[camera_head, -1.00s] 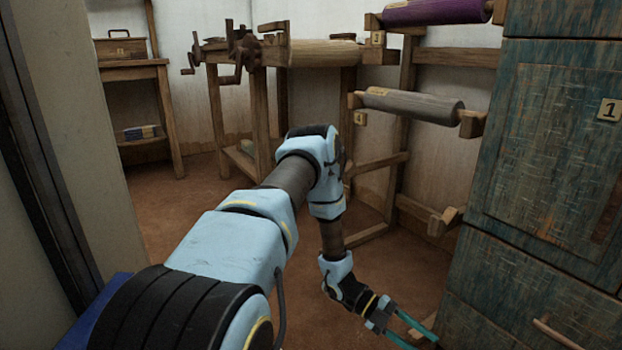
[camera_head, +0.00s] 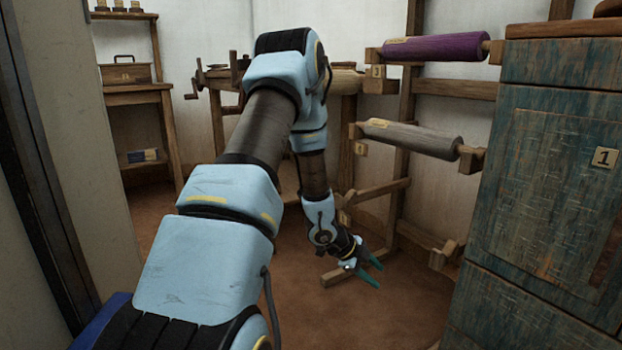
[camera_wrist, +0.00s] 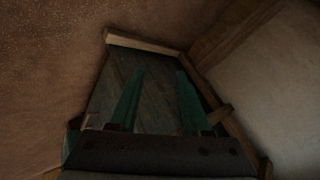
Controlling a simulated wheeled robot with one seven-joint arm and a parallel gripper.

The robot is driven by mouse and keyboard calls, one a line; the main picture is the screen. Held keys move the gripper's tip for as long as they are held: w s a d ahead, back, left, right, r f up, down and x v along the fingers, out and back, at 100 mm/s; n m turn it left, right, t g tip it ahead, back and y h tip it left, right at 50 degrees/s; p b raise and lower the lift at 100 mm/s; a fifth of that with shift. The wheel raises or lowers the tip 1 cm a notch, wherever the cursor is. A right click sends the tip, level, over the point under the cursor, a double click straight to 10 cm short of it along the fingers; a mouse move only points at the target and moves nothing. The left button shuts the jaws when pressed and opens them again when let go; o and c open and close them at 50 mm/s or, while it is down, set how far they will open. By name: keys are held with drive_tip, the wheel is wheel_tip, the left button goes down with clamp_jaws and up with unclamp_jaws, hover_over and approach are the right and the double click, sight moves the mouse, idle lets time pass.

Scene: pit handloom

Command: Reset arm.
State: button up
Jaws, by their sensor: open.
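My gripper (camera_head: 371,272) hangs low at the end of my bent arm, over the brown floor and left of the blue-green cabinet (camera_head: 545,190). Its two green fingers are apart, with nothing between them. In the wrist view the open fingers (camera_wrist: 157,98) point toward a dark blue-green wooden surface, which looks like the cabinet. My arm rises from the bottom of the head view, bends at the top and comes down again. It hides part of the wooden workbench behind it.
A wooden rack on the right holds a purple roll (camera_head: 435,47) above a grey roll (camera_head: 408,138). Its lower bars stand close to my gripper. A shelf with a wooden box (camera_head: 124,71) is at the back left. A pale wall edge (camera_head: 75,150) borders the left. Open floor (camera_head: 310,315) lies in front.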

drive_tip(key=a+r+n+t+y+p, duration=0.25)
drive_tip(key=a+r+n+y, duration=0.35)
drive_tip(key=a+r+n, duration=0.8)
drive_tip(key=s+a+r+n+g+y+p, duration=0.1)
drive_tip(key=s+a+r+n+g+p, duration=0.1)
drive_tip(key=s+a+r+n, duration=0.45)
drive_tip(key=s+a+r+n+g+y+p, duration=0.1)
drive_tip(key=s+a+r+n+p, duration=0.2)
drive_tip(key=s, duration=0.7)
wheel_tip(320, 180, up, 39)
drive_tip(key=p, duration=3.6)
drive_tip(key=shift+w+f, duration=0.15)
drive_tip(key=shift+w, duration=0.05)
drive_tip(key=shift+d, duration=0.15)
